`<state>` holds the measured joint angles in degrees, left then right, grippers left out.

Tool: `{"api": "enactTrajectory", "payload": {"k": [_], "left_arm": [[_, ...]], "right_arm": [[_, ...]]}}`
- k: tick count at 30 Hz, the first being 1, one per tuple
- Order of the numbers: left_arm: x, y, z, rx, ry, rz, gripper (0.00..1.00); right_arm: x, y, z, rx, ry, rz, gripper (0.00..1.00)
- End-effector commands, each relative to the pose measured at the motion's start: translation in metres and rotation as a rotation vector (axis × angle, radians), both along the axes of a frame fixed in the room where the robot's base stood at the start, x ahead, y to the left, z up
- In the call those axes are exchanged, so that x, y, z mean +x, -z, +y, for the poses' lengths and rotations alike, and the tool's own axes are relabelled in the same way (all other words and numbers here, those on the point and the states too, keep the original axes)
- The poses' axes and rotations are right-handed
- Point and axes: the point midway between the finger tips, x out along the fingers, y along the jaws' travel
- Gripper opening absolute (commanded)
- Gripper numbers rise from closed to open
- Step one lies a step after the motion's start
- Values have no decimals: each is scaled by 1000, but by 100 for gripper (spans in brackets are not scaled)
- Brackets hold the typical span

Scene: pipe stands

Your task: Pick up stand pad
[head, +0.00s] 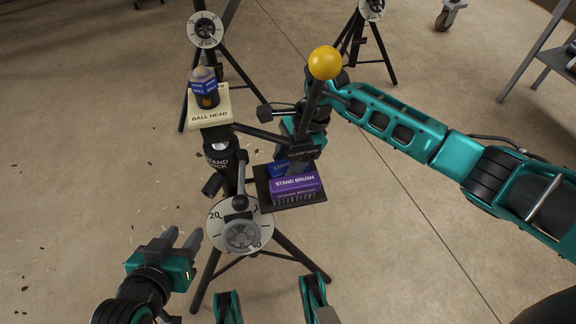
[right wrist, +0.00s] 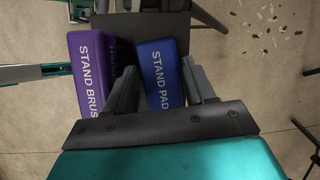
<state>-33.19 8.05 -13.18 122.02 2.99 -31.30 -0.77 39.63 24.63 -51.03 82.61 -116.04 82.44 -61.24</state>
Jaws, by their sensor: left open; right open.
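The blue stand pad (right wrist: 160,72) lies on a dark tray (right wrist: 164,24) beside the purple stand brush (right wrist: 90,75). In the head view the stand pad (head: 281,168) shows only partly behind the purple stand brush (head: 294,186). My right gripper (right wrist: 166,85) is open, with one finger on each side of the pad in the right wrist view; I cannot tell whether they touch it. In the head view the stand's arm partly hides this gripper. My left gripper (head: 182,241) is open and empty at lower left, apart from the stand.
A tripod stand with a numbered dial (head: 240,226) carries the tray. A cream ball head block (head: 209,108) with a small jar (head: 205,88) sits up left. A yellow ball (head: 325,62) tops a post near my right arm. Other tripods stand behind.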

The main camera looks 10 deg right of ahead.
Motion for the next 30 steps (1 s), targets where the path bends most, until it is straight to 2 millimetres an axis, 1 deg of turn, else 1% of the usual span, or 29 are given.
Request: {"api": "enactTrajectory", "payload": {"k": [9, 21, 26, 30], "left_arm": [[-1, 10, 2, 5, -3, 9, 43], [-1, 9, 3, 6, -3, 9, 43], [0, 7, 3, 6, -3, 5, 43], [0, 2, 3, 5, -3, 2, 43]], "right_arm": [[0, 4, 0, -1, 0, 0, 53], [0, 3, 0, 0, 0, 0, 16], [0, 3, 0, 0, 0, 0, 16], [0, -1, 0, 1, 0, 0, 16]]}}
